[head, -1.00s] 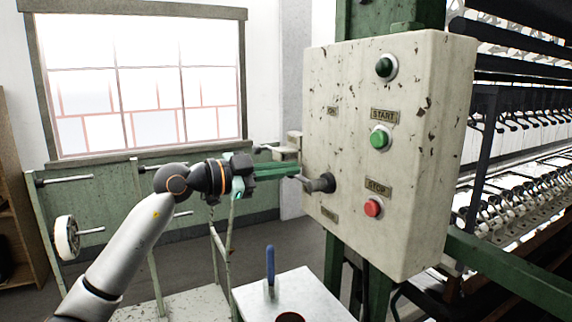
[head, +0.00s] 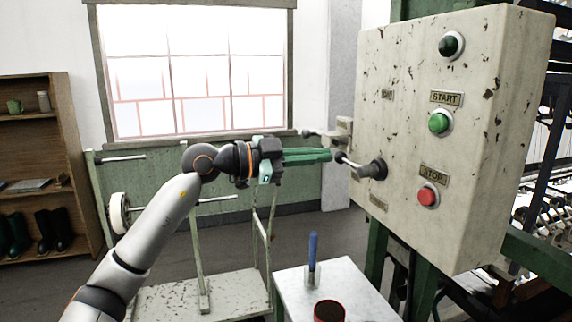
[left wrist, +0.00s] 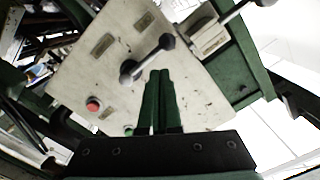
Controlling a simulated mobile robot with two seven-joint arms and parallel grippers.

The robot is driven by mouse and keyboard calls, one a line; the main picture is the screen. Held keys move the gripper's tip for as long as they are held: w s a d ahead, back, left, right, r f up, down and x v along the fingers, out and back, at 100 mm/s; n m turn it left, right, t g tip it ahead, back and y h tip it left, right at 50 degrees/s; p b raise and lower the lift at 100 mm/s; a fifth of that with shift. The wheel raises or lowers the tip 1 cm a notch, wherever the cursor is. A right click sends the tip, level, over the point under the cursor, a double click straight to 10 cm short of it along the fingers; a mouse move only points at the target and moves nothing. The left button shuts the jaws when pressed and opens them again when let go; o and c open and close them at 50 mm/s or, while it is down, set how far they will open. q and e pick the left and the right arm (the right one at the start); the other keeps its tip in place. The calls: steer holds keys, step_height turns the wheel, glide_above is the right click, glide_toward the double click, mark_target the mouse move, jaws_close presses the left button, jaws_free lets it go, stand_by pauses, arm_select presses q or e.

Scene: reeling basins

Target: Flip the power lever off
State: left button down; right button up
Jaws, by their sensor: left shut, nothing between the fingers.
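The power lever is on the front of the pale, chipped control box (head: 405,60). Its dark hub (head: 373,169) carries a metal rod that sticks out to the left and ends in a dark knob (head: 340,157). My left gripper (head: 329,155) is shut and empty, with its green fingertips close beside the knob; whether they touch cannot be told. In the left wrist view the lever (left wrist: 150,56) lies just beyond the fingertips (left wrist: 160,72), its knob up and to the right. My right gripper is not in view.
Green START (head: 438,123) and red STOP (head: 428,195) buttons sit right of the lever. A second, smaller box (head: 343,132) with a knobbed rod is behind. A white-topped stand (head: 355,285) below holds a blue-handled tool (head: 313,255) and a dark red pot (head: 329,311).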

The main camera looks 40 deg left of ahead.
arm_select(q)
steer(key=b+v, duration=0.3)
steer(key=v, duration=0.5)
steer(key=shift+s+b, duration=0.35)
steer(key=shift+b, duration=0.05)
